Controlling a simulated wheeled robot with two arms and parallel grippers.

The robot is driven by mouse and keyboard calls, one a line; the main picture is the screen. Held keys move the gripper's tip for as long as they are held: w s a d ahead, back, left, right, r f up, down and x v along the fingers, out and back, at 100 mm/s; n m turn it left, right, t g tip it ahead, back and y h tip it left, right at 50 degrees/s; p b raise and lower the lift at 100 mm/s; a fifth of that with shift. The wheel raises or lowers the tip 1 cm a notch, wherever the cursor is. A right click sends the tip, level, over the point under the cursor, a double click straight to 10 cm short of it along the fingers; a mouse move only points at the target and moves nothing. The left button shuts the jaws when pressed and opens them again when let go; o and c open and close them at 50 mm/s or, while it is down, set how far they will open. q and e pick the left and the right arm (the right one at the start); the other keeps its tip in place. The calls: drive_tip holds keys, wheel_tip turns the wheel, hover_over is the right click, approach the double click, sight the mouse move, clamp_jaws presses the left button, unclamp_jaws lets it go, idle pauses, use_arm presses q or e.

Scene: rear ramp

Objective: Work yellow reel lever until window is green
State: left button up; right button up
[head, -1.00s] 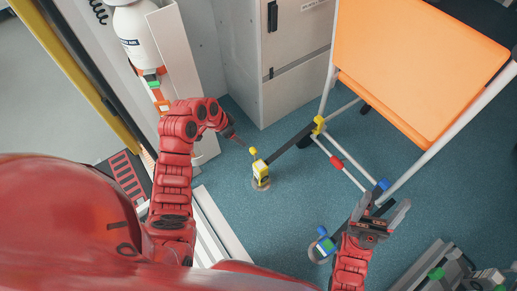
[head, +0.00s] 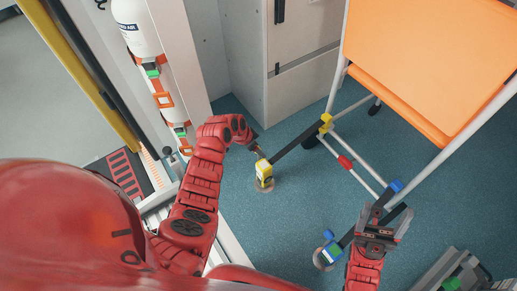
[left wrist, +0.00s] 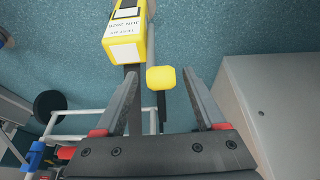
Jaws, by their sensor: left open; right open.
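The yellow reel (head: 264,174) stands on the floor at the foot of a dark strap that runs up to the orange chair frame. In the left wrist view the reel (left wrist: 122,52) shows a white printed label; I cannot make out a window colour. Its yellow lever knob (left wrist: 161,78) lies between and just beyond the fingertips of my left gripper (left wrist: 168,88), which is open and empty. In the head view my left gripper (head: 257,149) is at the top of the reel and hides the knob. My right gripper (head: 386,218) is open, above the blue reel's strap.
The orange chair (head: 430,65) fills the upper right. A grey cabinet (head: 295,90) stands behind the yellow reel. Air cylinders (head: 137,27) are at upper left.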

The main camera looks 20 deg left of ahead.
use_arm(q)
clamp_jaws()
idle(0.3)
idle(1.1)
